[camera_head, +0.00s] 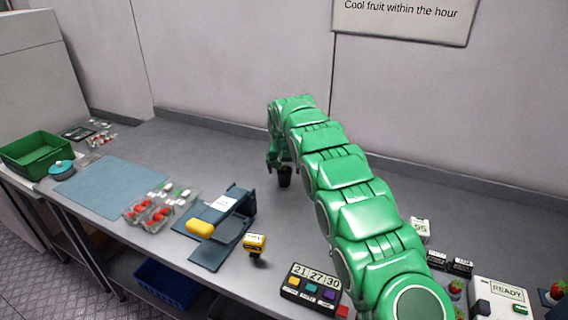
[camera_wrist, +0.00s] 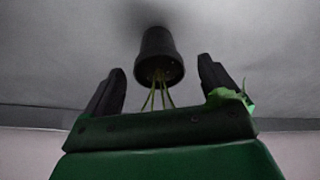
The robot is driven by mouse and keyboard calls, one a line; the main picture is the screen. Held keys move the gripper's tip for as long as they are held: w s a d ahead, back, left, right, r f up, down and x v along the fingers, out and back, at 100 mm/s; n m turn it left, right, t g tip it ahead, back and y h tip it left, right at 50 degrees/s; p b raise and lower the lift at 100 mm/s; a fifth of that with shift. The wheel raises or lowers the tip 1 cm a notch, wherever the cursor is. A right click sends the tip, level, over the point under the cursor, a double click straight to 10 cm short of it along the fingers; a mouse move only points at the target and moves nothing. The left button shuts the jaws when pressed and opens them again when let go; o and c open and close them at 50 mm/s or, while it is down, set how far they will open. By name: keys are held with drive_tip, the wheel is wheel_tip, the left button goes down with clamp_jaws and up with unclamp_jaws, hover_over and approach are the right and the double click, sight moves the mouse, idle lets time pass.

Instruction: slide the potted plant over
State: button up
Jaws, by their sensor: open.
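The potted plant is a small dark pot (camera_head: 285,178) standing on the grey counter (camera_head: 330,235), right under the end of my arm. In the wrist view, which looks upside down, the dark pot (camera_wrist: 158,55) shows thin green stems running toward my gripper. A green leaf (camera_wrist: 228,97) lies across the base of the right finger. My gripper (camera_wrist: 160,66) is open, its two black fingers on either side of the stems with a gap to the pot on each side. In the head view, my gripper (camera_head: 279,163) is mostly hidden by my green arm, and so is the foliage.
A small yellow-labelled device (camera_head: 255,243) and a timer (camera_head: 312,284) are in front. The back wall is close behind.

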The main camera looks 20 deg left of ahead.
sight(285, 170)
drive_tip(key=shift+x, duration=2.3)
drive_tip(key=c, duration=1.2)
drive_tip(key=shift+o, duration=0.2)
drive_tip(key=shift+d, duration=0.15)
